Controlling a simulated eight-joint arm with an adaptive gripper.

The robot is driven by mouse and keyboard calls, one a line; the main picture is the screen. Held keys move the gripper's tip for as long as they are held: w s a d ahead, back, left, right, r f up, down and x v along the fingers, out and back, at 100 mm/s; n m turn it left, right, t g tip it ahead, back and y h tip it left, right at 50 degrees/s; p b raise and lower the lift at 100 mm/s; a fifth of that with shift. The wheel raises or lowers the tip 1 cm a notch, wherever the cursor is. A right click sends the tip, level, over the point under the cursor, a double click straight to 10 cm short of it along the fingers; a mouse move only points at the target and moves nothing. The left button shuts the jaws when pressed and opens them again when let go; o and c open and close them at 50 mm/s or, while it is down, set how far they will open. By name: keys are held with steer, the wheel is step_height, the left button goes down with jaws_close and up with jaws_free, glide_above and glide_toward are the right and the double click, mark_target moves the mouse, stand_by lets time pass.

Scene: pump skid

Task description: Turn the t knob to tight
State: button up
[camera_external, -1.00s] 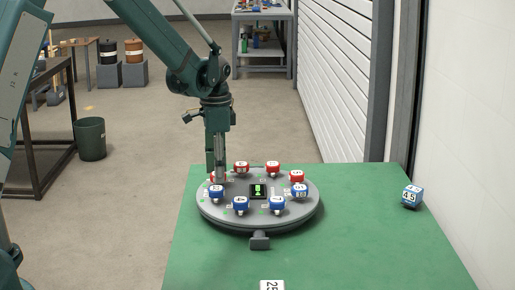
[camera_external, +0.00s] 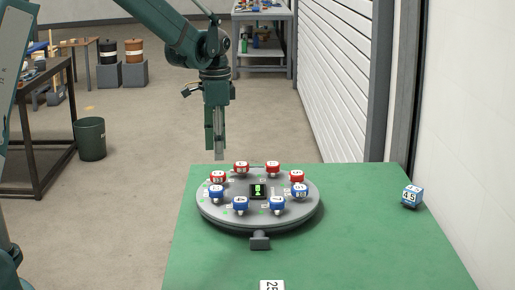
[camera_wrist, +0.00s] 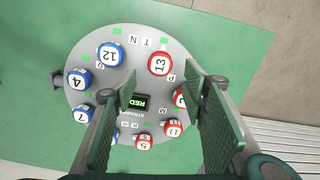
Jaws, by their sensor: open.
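A round grey turntable (camera_external: 258,222) lies on the green table, carrying red and blue numbered pieces in a ring. Its dark central display (camera_wrist: 139,102) reads RED in the wrist view. A letter T tile (camera_wrist: 132,41) lies near the rim there, between the blue 12 piece (camera_wrist: 110,54) and the red 13 piece (camera_wrist: 159,63). A dark grey knob (camera_external: 260,241) sticks out from the front rim; it also shows at the left in the wrist view (camera_wrist: 57,80). I cannot tell which part is the t knob. My gripper (camera_external: 216,155) is open and empty above the turntable's back-left side.
A white label (camera_external: 271,285) lies at the front edge. A white shutter wall (camera_external: 335,75) stands at the right.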

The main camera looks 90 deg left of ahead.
steer(key=shift+r, duration=2.25)
steer(key=w+d+r+t+y, duration=0.1)
steer(key=w+d+r, duration=0.25)
steer(key=d, duration=0.85)
steer(key=w+d+r+m+t, duration=0.1)
steer(key=w+d+r, duration=0.3)
steer(key=d, duration=0.7)
steer(key=w+d+r+t+y, duration=0.15)
steer(key=d+r, duration=0.35)
steer(key=d, duration=0.7)
steer(key=s+d+t, duration=0.1)
steer(key=s+d, duration=0.3)
steer(key=d, duration=0.7)
steer(key=s+d+f+t+h, duration=0.1)
steer(key=s+d, duration=0.2)
steer(key=d, duration=0.8)
steer(key=s+d+f+m+t+h, duration=0.1)
steer(key=s+d, duration=0.3)
steer(key=d, duration=0.6)
steer(key=shift+s+d+f+t, duration=0.2)
steer(key=shift+s+d+t, duration=0.1)
steer(key=shift+d+t, duration=0.1)
